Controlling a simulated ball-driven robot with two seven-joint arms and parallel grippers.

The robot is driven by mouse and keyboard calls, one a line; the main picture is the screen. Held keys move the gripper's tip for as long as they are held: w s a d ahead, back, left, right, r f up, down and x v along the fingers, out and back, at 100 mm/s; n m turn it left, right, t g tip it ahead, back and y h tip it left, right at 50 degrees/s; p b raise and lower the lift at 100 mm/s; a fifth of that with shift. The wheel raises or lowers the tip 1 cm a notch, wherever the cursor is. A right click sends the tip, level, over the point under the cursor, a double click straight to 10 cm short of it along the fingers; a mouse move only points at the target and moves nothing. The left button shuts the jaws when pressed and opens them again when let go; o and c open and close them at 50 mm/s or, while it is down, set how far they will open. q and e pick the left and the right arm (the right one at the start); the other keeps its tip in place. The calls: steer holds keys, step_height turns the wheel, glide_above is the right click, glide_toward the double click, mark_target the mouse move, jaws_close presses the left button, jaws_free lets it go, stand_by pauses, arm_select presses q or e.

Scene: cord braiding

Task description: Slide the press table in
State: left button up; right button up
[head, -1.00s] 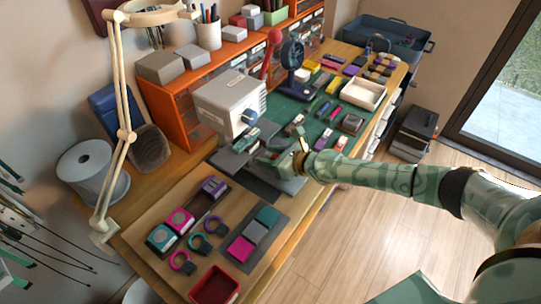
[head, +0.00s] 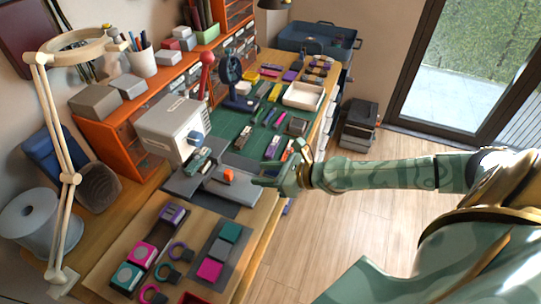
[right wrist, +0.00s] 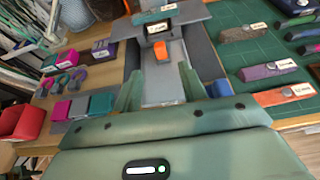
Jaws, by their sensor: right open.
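The press (head: 168,130) is a pale grey box with a blue knob on its front and a red-topped lever (head: 207,60). Its grey press table (head: 232,190) sticks out at the front, with a small orange block (head: 228,174) on it. In the right wrist view the table (right wrist: 162,88) runs toward me, with the orange block (right wrist: 161,50) at its far part. My right gripper (head: 264,172) is open at the table's outer end; its fingers (right wrist: 160,92) are on either side of the plate. Contact cannot be told. My left gripper is out of view.
A teal labelled piece (head: 198,162) is at the press front. Coloured blocks and rings lie on the near board (head: 190,240). A green mat (head: 232,145) with many small pieces and a white tray (head: 303,96) lie beyond. Open floor is on the right.

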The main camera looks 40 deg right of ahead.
steer(key=shift+v, duration=0.8)
